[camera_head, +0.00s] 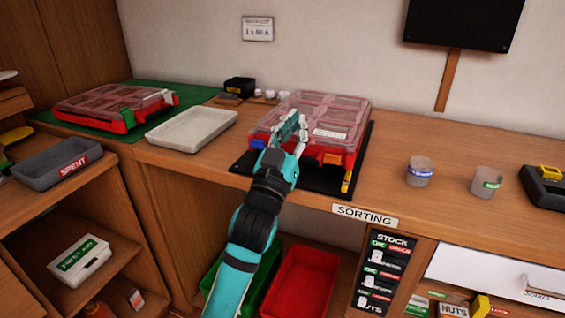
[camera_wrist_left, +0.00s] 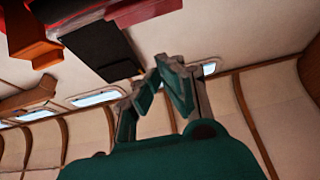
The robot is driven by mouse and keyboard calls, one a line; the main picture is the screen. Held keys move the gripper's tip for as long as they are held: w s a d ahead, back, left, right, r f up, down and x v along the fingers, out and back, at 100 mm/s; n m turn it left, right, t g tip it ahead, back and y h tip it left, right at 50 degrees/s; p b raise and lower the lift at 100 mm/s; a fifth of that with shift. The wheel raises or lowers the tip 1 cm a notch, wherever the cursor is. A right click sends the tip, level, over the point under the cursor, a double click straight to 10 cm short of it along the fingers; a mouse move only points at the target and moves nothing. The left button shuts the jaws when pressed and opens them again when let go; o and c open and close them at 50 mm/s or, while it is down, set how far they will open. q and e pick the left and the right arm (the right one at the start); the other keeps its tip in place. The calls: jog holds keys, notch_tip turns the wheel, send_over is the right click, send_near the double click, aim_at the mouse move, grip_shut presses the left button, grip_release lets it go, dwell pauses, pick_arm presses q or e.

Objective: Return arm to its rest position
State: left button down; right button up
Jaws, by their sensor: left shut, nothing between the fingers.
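My left gripper (camera_head: 297,122) is at the end of my teal and black arm, which reaches up from the bottom of the head view. Its fingers are shut with nothing between them. In that view they overlap the front of the red organizer case (camera_head: 325,108) with a clear lid. I cannot tell whether they touch it. In the left wrist view the fingers (camera_wrist_left: 160,82) come close together, with a dark block and red parts at the upper left. My right gripper is not in view.
The case sits on a black mat (camera_head: 318,182). A second red case (camera_head: 110,104) lies on a green mat at left, and a white tray (camera_head: 192,130) is between them. Two small cups (camera_head: 420,172) stand at right. Bins are below the bench. The bench right of the case is mostly clear.

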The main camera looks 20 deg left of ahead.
pick_arm(q)
jog(key=s+f, duration=0.5)
jog(key=s, duration=0.1)
jog(key=shift+s+f+b, duration=0.35)
jog(key=shift+b, duration=0.05)
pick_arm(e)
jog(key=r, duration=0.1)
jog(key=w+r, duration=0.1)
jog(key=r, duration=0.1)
